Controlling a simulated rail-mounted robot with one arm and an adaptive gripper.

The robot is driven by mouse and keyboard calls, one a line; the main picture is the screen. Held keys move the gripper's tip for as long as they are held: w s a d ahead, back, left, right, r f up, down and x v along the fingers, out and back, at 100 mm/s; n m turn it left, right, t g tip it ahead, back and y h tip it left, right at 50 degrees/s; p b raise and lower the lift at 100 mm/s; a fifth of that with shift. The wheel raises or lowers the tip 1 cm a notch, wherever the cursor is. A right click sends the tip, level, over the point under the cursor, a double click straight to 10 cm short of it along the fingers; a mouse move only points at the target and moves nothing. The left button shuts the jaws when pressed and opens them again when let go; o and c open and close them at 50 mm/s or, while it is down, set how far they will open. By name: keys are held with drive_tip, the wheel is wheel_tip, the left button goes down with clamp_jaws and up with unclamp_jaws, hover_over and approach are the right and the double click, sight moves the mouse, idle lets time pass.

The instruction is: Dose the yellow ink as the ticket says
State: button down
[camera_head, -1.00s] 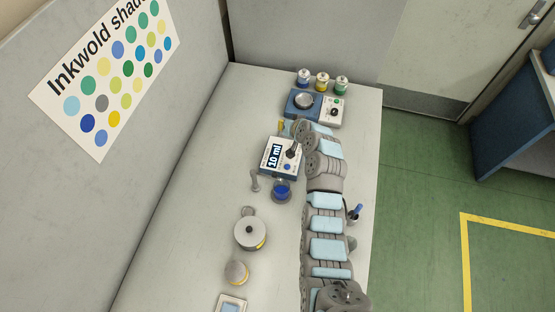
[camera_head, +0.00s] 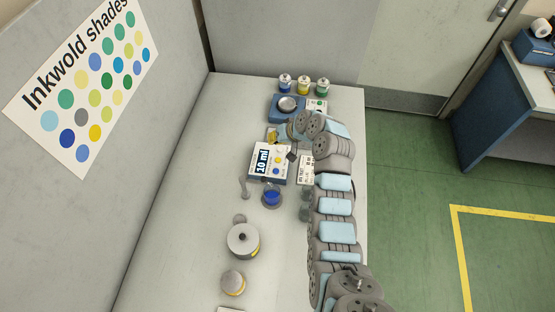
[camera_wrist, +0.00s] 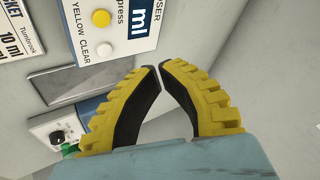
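The ink doser (camera_head: 268,163) stands mid-table in the head view, its display reading 10 ml. Its yellow button (camera_wrist: 101,18) and a pale button marked clear (camera_wrist: 104,49) show in the wrist view. My gripper (camera_wrist: 160,66) has its yellow-and-black fingertips together with nothing between them, apart from the buttons. In the head view its dark tip (camera_head: 291,155) is at the doser's right edge. The ticket (camera_head: 305,170) lies right of the doser; its wrist-view part (camera_wrist: 18,32) reads 10 ml.
Blue, yellow and green ink jars (camera_head: 303,86) stand at the table's back behind a blue device with a round pan (camera_head: 287,104). A lidded pot (camera_head: 243,240) and a smaller round container (camera_head: 232,283) stand nearer. My arm covers the table's right side; the left side is largely clear.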

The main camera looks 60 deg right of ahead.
drive_tip(key=shift+f, duration=0.1)
drive_tip(key=b, duration=0.3)
hover_over(270, 158)
drive_tip(key=s, duration=0.2)
wheel_tip(270, 158, down, 7)
drive_tip(key=shift+s, duration=0.1)
drive_tip(key=shift+f+b, duration=0.65)
drive_tip(key=shift+f, duration=0.1)
drive_tip(key=shift+f, duration=0.15)
idle(0.4)
drive_tip(key=shift+f+b, duration=0.3)
drive_tip(key=shift+b, duration=0.15)
drive_tip(key=shift+f+b, duration=0.35)
drive_tip(key=shift+f, duration=0.05)
idle(0.6)
drive_tip(key=shift+r, duration=0.15)
drive_tip(key=shift+r+p, duration=0.4)
drive_tip(key=shift+r, duration=0.25)
drive_tip(key=shift+r, duration=0.15)
